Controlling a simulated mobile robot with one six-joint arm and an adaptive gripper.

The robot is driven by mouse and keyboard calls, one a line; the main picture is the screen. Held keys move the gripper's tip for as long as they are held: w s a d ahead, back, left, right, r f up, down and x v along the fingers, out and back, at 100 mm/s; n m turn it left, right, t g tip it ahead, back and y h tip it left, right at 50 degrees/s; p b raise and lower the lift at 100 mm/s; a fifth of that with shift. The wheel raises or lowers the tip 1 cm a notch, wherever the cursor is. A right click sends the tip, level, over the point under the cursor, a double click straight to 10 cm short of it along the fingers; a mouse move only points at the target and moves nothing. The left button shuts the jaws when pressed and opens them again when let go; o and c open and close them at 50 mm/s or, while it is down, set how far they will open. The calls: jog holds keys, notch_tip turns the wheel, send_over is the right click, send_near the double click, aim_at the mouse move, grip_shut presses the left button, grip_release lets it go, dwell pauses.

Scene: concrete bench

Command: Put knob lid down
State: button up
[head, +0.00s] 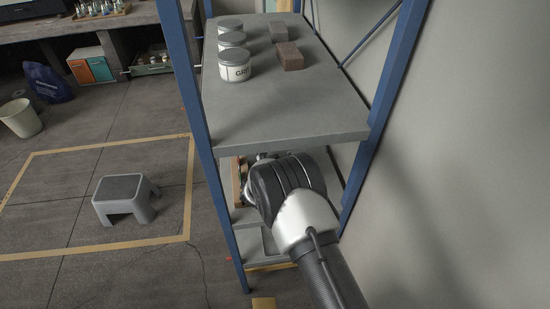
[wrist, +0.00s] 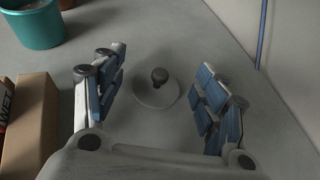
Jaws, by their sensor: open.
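The knob lid (wrist: 150,93) is a grey round disc with a dark knob on top. In the wrist view it lies flat, knob up, on a grey shelf surface (wrist: 190,40). My gripper (wrist: 160,85) is open, with its blue-padded fingers on either side of the lid and apart from it. Nothing is held between the fingers. In the head view my arm reaches into the blue-framed shelving unit below the top shelf, and my fingers and the lid are hidden there.
In the wrist view a teal pot (wrist: 35,22) stands at the upper left and a brown box (wrist: 32,125) at the left. A wall is at the right. In the head view several grey tins (head: 234,65) and brown blocks (head: 289,56) stand on the top shelf (head: 290,110).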

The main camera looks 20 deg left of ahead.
jog(key=shift+r, duration=0.3)
jog(key=p+v, duration=0.3)
jog(key=v, duration=0.9)
jog(key=shift+r+p, duration=0.2)
jog(key=shift+p, duration=0.15)
